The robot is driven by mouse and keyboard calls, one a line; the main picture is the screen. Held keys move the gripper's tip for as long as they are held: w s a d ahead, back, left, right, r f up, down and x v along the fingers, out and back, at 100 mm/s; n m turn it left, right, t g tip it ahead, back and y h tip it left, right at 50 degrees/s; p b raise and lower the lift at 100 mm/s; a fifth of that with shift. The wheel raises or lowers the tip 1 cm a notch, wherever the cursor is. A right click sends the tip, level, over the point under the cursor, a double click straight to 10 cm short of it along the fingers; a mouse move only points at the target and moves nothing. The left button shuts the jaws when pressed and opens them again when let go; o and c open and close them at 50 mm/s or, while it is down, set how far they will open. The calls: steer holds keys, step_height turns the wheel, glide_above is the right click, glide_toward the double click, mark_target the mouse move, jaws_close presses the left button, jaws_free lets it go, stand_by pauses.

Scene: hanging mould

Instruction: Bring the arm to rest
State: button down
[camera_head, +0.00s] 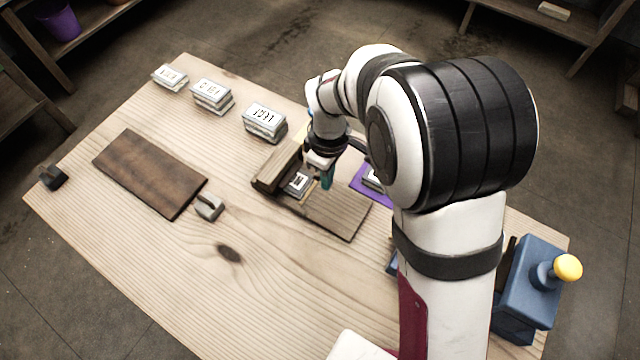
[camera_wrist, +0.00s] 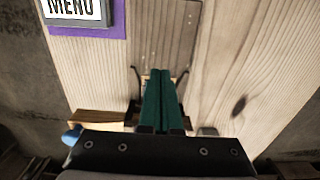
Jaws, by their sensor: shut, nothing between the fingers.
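My gripper (camera_head: 327,179) is over the wooden fixture (camera_head: 338,213) near the middle of the table, with its tips close to a small lettered plate (camera_head: 297,184) lying on it. I cannot tell from the head view whether the tips touch anything. In the wrist view the two green fingers (camera_wrist: 160,84) lie together, shut and empty. My arm hides part of the table's right side.
Several lettered plates lie in stacks (camera_head: 264,119) along the far edge. A purple mat (camera_wrist: 118,32) bears a MENU plate (camera_wrist: 76,11). A dark board (camera_head: 150,172), a grey block (camera_head: 209,207) and a blue device with a yellow knob (camera_head: 567,267) stand around.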

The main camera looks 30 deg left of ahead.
steer(key=s+d+r+m, duration=0.2)
steer(key=d+r+m, duration=0.6)
steer(key=d+r, duration=0.4)
steer(key=s+d+r+m+y, duration=0.1)
steer(key=s+d+m, duration=1.1)
steer(key=m, duration=0.3)
steer(key=shift+s+d+r+m+y, duration=0.15)
steer(key=shift+s+d+m+y, duration=0.2)
steer(key=shift+s, duration=0.35)
